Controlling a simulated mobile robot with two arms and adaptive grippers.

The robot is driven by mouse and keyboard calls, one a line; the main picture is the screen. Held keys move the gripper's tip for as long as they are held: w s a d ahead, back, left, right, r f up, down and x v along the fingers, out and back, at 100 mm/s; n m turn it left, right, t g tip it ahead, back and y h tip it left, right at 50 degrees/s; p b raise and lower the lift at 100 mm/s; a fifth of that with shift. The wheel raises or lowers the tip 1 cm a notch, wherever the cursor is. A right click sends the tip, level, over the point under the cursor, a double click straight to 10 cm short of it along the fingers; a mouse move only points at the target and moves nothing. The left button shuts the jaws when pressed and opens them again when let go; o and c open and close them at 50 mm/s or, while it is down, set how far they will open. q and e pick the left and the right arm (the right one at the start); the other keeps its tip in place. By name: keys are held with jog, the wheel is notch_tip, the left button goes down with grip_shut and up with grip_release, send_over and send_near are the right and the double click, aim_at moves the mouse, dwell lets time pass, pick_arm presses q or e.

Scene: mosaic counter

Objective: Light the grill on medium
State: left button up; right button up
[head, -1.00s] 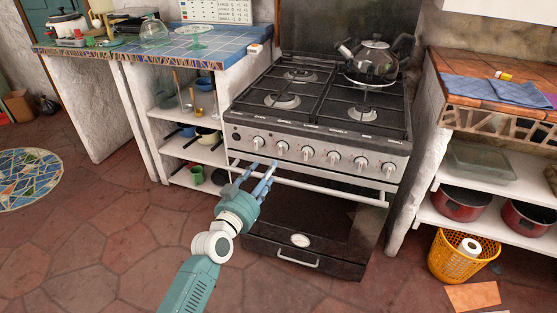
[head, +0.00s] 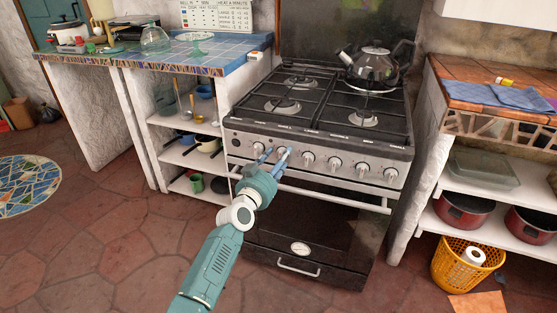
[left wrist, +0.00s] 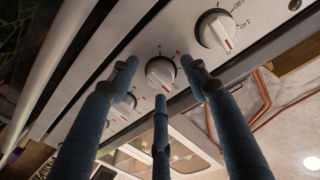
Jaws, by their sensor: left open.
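The stove (head: 322,165) has a silver front panel with a row of round control knobs, one of them the far-left knob (head: 257,142). My left gripper (head: 276,153) is open and empty at the left part of this row, its fingers pointing at the panel and hiding a knob there. In the left wrist view, its blue fingers (left wrist: 160,80) spread around a white knob (left wrist: 160,73) with a red mark; contact is unclear. A knob with printed numbers (left wrist: 215,30) is at upper right. Another knob (left wrist: 124,106) is partly behind a finger. My right gripper is not in view.
The oven door handle (head: 335,198) runs below the knobs, close under my left gripper. A kettle (head: 375,62) stands on the back right burner. A tiled counter (head: 215,62) is at left, a tiled shelf unit (head: 470,95) at right. Open floor lies in front.

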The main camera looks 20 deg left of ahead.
pick_arm(q)
jog(key=c, duration=1.1)
jog(key=shift+f+n, duration=0.1)
jog(key=shift+n, duration=0.2)
jog(key=shift+c, duration=0.2)
jog(key=shift+d+f+n+t+y+b, duration=0.15)
jog(key=shift+n+y+b, duration=0.1)
jog(key=shift+n, duration=3.05)
jog(key=shift+n+t+y+b, duration=0.1)
jog(key=shift+n+y+b, duration=0.1)
jog(key=shift+n, duration=3.1)
jog(key=shift+d+f+n+t+y+b, duration=0.15)
jog(key=shift+n+b, duration=0.1)
jog(key=shift+n, duration=3.05)
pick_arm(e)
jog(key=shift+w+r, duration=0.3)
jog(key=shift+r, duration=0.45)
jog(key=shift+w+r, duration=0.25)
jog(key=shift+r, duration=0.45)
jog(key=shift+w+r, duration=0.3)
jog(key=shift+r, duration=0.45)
pick_arm(q)
jog(key=shift+r, duration=0.1)
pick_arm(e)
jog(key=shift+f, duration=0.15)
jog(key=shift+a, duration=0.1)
